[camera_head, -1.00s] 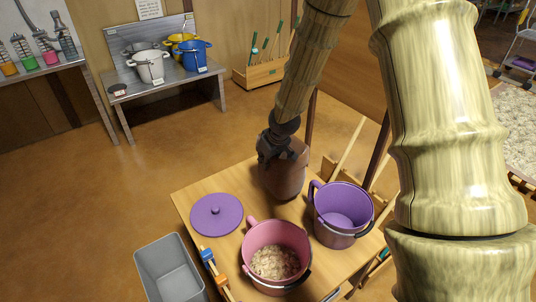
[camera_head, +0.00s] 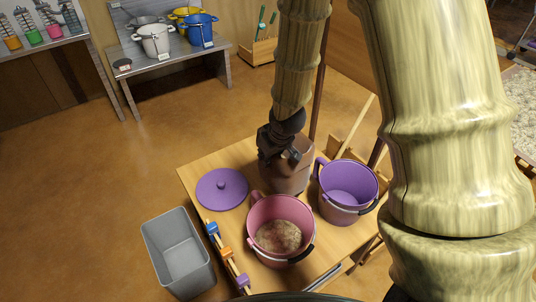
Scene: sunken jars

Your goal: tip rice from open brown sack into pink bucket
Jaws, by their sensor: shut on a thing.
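The pink bucket (camera_head: 262,218) stands on the wooden table with a layer of pale rice (camera_head: 278,236) in its bottom. The brown sack (camera_head: 287,178) is behind it, upright or nearly so, at the back of the table. My gripper (camera_head: 280,150) is shut on the sack's upper part from above and behind. The gripper hides much of the sack's mouth, so I cannot see what is inside. I cannot tell whether the sack rests on the table or hangs just above it.
A purple bucket (camera_head: 347,190) stands right of the pink one. A purple lid (camera_head: 221,188) lies to the left. Coloured clips (camera_head: 226,253) line the table's left edge. A grey bin (camera_head: 178,253) stands on the floor. More buckets (camera_head: 200,29) are on a far bench.

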